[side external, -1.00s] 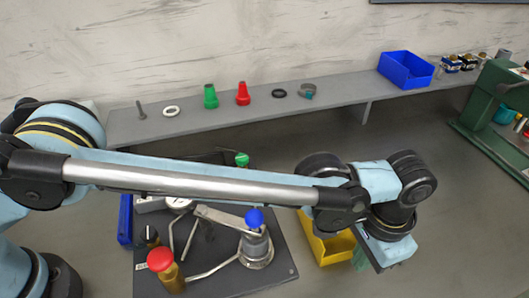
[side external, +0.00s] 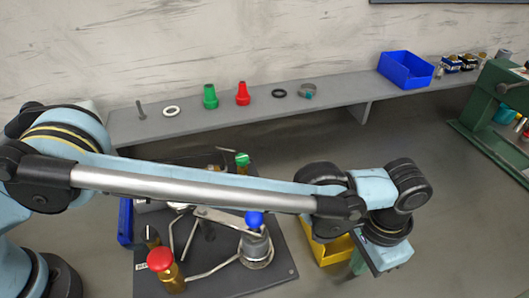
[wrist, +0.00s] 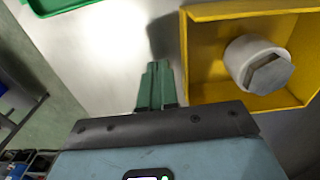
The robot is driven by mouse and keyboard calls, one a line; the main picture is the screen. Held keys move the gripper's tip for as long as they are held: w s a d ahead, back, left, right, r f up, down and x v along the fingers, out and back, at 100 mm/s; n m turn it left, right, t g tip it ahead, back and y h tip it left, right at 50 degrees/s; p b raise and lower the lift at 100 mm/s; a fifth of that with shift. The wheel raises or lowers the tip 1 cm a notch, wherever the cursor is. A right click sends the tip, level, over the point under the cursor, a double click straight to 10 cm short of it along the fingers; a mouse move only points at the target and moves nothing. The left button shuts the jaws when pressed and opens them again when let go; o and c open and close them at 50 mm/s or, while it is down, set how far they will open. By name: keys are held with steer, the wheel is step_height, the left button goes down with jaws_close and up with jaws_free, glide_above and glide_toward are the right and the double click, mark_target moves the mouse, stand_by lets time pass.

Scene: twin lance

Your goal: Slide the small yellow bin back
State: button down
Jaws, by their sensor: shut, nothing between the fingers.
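The small yellow bin (side external: 330,252) stands on the grey bench, just right of the dark base plate. It is partly hidden behind my arm in the side view. In the wrist view the open yellow bin (wrist: 218,92) is at the upper right, with a pale round part (wrist: 258,64) with a flat grey face inside. My gripper's green fingers (wrist: 158,78) are together and empty, outside the bin beside its left wall. In the side view my gripper (side external: 357,263) points down at the bin's right side. I cannot tell whether it touches the wall.
A dark plate (side external: 285,277) with a blue-knobbed metal fixture (side external: 256,245) and a red-capped bottle (side external: 165,270) lies left of the bin. A grey shelf (side external: 340,97) carries a blue bin (side external: 406,69). A green machine (side external: 490,115) stands right. Bench between is clear.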

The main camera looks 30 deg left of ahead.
mark_target(338, 242)
steer(key=shift+f, duration=0.75)
stand_by(0.4)
steer(key=shift+r, duration=0.25)
stand_by(0.4)
steer(key=shift+w+a, duration=0.7)
steer(key=shift+a, duration=0.05)
steer(key=shift+w+a, duration=0.1)
steer(key=shift+w+a, duration=0.55)
steer(key=shift+a, duration=0.15)
stand_by(0.3)
steer(key=shift+w+a, duration=0.7)
steer(key=shift+a, duration=0.05)
